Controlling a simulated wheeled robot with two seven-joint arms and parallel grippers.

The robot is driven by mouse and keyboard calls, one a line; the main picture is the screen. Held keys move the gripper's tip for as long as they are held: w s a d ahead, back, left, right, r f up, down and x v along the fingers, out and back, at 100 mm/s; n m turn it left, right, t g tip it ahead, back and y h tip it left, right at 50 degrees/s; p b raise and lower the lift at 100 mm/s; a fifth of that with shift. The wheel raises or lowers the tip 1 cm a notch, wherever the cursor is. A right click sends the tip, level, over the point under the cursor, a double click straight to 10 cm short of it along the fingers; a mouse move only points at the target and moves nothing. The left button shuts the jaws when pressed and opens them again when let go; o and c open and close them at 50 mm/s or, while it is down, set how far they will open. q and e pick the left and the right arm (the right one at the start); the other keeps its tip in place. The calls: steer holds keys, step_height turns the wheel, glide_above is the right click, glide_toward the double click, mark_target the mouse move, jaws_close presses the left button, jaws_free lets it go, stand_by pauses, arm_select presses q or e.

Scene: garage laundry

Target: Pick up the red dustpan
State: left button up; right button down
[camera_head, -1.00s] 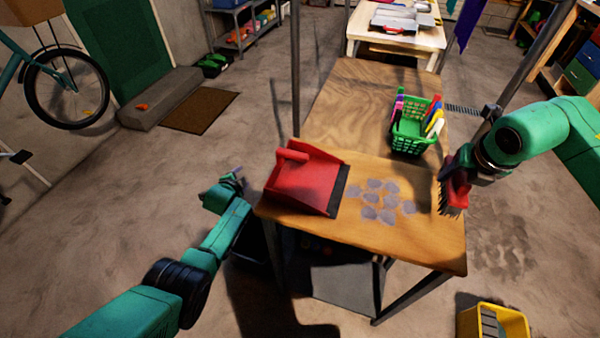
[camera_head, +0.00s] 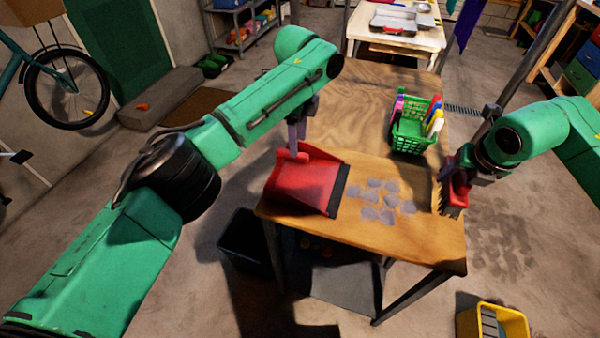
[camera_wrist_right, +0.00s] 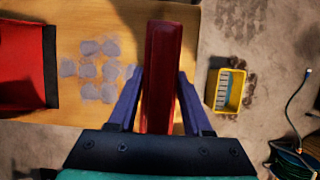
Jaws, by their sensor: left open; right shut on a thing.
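The red dustpan (camera_head: 302,186) lies at the left end of the wooden table, its dark lip facing right and its handle (camera_head: 292,154) at the upper left. My left gripper (camera_head: 296,145) is open and points down at the handle; its fingers are partly hidden, so I cannot tell whether they touch it. My right gripper (camera_head: 462,178) is shut on a red brush (camera_head: 455,194) with dark bristles, at the table's right edge. In the right wrist view the brush (camera_wrist_right: 162,75) sits between the two fingers, and the dustpan (camera_wrist_right: 22,65) shows at the left.
Grey dust patches (camera_head: 380,200) lie on the table (camera_head: 420,235) right of the dustpan. A green basket (camera_head: 410,135) with coloured bottles stands behind them. A black bin (camera_head: 245,243) is on the floor below, and a yellow bucket (camera_head: 492,322) is at the lower right.

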arm_select(q)
glide_above(300, 177)
step_height(300, 177, down, 9)
steer(key=shift+r, duration=0.2)
jaws_close()
